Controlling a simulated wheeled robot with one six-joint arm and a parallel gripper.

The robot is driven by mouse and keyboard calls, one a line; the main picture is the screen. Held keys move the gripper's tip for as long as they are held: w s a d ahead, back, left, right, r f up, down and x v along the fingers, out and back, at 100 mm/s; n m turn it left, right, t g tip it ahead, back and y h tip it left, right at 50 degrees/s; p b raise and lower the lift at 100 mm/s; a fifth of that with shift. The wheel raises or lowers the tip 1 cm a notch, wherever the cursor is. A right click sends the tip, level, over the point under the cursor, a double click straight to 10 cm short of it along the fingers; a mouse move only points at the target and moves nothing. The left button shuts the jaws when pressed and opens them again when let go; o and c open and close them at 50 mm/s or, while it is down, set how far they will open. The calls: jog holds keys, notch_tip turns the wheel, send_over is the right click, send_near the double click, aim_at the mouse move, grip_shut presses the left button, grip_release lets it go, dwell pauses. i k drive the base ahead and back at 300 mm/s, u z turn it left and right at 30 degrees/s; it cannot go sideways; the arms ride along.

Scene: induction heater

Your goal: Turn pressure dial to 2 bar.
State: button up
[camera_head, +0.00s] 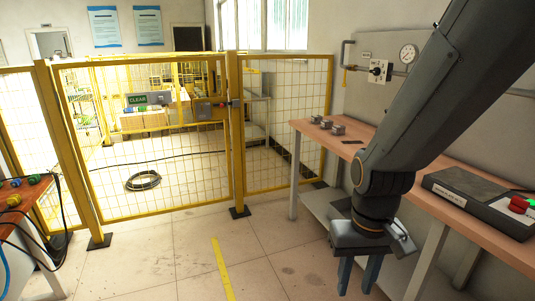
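A round white pressure gauge (408,53) is mounted on the right wall; its reading is too small to make out. Left of it, a pale panel (379,72) carries a dark dial (376,70), whose setting I cannot read. My gripper (359,278) hangs pointing down in front of the workbench, well below and apart from the dial. Its two fingers are spread with nothing visible between them. My arm crosses the right side of the view, close to the gauge in the picture.
A wooden-topped workbench (310,131) runs along the right wall beneath the dial. It bears small metal blocks (327,124) and a grey control box (478,198) with coloured buttons. Yellow mesh fencing (150,150) stands behind. The floor (180,253) in front is clear.

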aim_at(376, 71)
jog(key=u, duration=0.7)
jog(key=i, duration=1.55)
jog(key=u, duration=0.2)
jog(key=i, duration=1.5)
jog(key=z, duration=1.15)
jog(key=i, duration=0.8)
jog(key=z, duration=0.95)
